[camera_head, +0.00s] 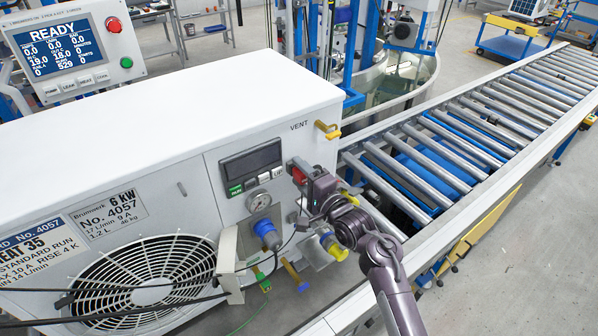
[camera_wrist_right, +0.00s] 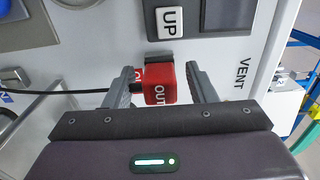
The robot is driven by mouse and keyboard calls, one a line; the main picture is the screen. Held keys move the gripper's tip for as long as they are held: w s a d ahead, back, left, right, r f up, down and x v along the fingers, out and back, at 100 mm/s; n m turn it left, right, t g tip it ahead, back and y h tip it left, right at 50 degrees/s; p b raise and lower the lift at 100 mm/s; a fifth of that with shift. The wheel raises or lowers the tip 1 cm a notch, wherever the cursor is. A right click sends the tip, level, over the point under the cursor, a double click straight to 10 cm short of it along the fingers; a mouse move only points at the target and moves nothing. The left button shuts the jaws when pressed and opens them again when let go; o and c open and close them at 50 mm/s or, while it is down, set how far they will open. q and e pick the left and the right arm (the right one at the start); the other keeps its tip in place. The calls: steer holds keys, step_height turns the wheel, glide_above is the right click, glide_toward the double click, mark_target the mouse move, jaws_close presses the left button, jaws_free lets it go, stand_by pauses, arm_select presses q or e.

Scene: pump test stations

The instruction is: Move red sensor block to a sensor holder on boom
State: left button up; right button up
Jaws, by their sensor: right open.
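The red sensor block (camera_head: 298,175), marked OUT, sits at the front panel of the white pump unit, right of the small display. In the right wrist view the red block (camera_wrist_right: 161,84) is between the two fingers of my right gripper (camera_wrist_right: 163,78), with a gap showing at its right side. The right gripper (camera_head: 303,180) is open, its arm coming in from the lower right. A dark cable runs left from near the block. I cannot pick out a sensor holder on a boom. My left gripper is not in view.
A yellow-blue fitting (camera_head: 333,244) is below the gripper. A roller conveyor (camera_head: 470,140) runs to the back right.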

stand_by(0.3)
jaws_close()
stand_by(0.3)
steer(key=p+v, duration=0.2)
steer(key=v, duration=0.4)
stand_by(1.0)
